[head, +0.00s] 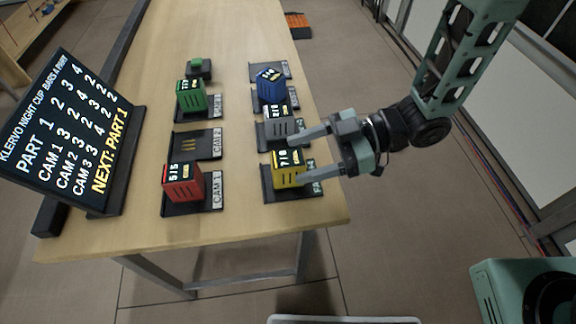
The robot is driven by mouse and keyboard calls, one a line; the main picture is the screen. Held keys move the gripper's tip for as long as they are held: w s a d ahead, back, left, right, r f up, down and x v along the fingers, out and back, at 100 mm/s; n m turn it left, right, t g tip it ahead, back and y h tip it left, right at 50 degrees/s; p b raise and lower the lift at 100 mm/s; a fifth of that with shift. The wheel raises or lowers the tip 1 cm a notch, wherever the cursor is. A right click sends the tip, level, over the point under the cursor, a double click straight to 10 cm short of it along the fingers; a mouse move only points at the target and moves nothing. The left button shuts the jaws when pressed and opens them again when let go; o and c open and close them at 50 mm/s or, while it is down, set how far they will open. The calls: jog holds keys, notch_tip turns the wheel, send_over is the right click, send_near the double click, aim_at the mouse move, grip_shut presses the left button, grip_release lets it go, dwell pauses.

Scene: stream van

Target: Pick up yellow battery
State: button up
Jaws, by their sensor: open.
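The yellow battery (288,168) stands upright on a black dock at the front right of the wooden table. Its top shows a small display that seems to read 7/8. My gripper (286,159) comes in from the right with its two grey fingers apart. One finger reaches toward the grey battery just behind, and the other lies across the yellow battery's right side. I cannot tell whether either finger touches a battery. The gripper is open and holds nothing.
A grey battery (277,128) and a blue battery (270,90) stand behind the yellow one. A red battery (183,184) and a green battery (191,97) stand in the left row, with an empty dock (196,146) between. A tilted display board (68,140) stands at left.

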aim_at(278, 164)
jog(key=shift+w+f+x, duration=0.1)
jog(key=shift+w+x, duration=0.05)
jog(key=shift+x, duration=0.8)
jog(key=shift+w+f+x, duration=0.1)
jog(key=shift+x, duration=0.8)
jog(key=shift+w+f+x, duration=0.1)
jog(key=shift+w+x, duration=0.05)
jog(key=shift+x, duration=0.8)
jog(key=c, duration=1.3)
